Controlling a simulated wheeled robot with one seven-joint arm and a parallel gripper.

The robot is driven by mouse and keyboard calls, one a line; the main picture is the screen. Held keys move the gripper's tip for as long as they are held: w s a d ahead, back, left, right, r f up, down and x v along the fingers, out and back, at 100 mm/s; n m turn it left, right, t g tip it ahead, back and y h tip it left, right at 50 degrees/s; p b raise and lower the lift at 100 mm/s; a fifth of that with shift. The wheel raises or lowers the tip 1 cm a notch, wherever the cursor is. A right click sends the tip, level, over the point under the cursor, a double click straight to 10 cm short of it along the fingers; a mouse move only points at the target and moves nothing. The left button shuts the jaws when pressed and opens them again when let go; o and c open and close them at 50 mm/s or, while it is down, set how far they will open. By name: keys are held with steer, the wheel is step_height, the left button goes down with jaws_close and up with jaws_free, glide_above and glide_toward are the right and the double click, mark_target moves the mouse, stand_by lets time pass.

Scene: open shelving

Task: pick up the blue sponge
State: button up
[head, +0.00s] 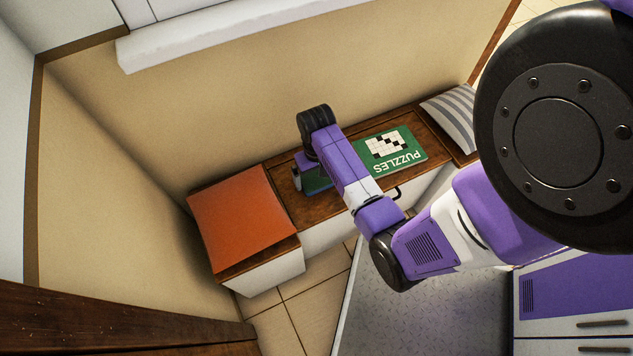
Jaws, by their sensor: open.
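I cannot make out a blue sponge for certain. A dark blue-green flat thing (319,184) lies on the wooden bench top, partly hidden behind my arm; I cannot tell what it is. My gripper (299,177) is open and hangs low over the bench, just left of that thing. The wrist and forearm hide most of the gripper and its fingertips. I cannot tell whether it touches anything.
The low wooden bench (285,190) runs along the beige wall. An orange cushion (240,218) covers its left end. A green puzzle book (391,151) lies right of my arm. A striped pillow (452,117) is at the right end.

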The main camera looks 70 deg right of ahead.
mark_target(317, 179)
steer(key=shift+f, duration=0.6)
steer(key=c, duration=1.1)
steer(key=shift+c, duration=0.2)
steer(key=shift+r, duration=0.15)
step_height(317, 179, up, 20)
steer(key=p, duration=0.5)
